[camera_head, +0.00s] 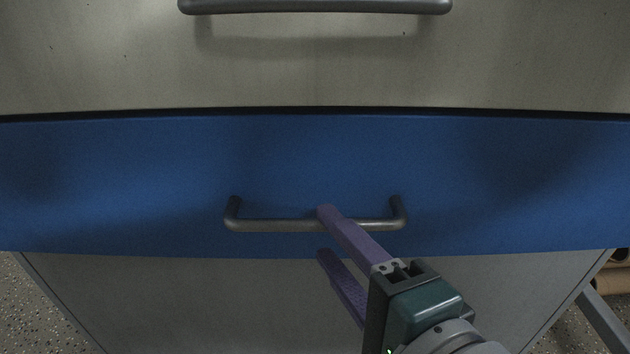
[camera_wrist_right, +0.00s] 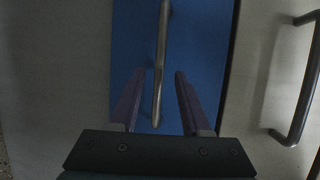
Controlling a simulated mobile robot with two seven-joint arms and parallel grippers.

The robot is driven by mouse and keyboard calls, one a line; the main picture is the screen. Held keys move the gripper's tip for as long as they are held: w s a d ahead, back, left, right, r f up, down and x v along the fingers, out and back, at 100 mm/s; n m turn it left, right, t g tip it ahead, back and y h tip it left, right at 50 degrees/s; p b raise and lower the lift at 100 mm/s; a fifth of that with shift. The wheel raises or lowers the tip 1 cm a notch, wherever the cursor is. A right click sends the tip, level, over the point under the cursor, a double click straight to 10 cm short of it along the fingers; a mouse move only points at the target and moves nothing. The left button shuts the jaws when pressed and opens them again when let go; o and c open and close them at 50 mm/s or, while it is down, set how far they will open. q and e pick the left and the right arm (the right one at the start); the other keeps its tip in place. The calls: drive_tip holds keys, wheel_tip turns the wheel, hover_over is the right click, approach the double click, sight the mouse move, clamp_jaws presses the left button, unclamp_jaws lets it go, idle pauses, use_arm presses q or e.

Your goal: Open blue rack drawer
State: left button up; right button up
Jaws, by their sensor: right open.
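The blue drawer front (camera_head: 120,185) spans the head view between a pale panel above and a pale panel below, and it looks closed. Its grey bar handle (camera_head: 275,225) runs across the middle of the blue front. My right gripper (camera_head: 325,232) is open, with one purple finger above the bar and the other below it. In the right wrist view the handle (camera_wrist_right: 161,60) passes between the two fingers of the gripper (camera_wrist_right: 160,78), with gaps on both sides. The blue front (camera_wrist_right: 130,45) shows behind it. My left gripper is not in view.
A pale drawer front (camera_head: 100,65) with its own grey handle (camera_head: 315,6) is above the blue one; that handle (camera_wrist_right: 303,85) also shows at right in the wrist view. A pale panel (camera_head: 200,300) lies below. Speckled floor (camera_head: 30,315) shows at lower left.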

sight(320, 228)
drive_tip(key=b+x, duration=0.1)
drive_tip(key=x, duration=0.3)
drive_tip(key=shift+w+a+f+b, duration=0.1)
drive_tip(key=shift+w+b, duration=0.1)
drive_tip(key=shift+b, duration=0.2)
clamp_jaws()
idle(1.0)
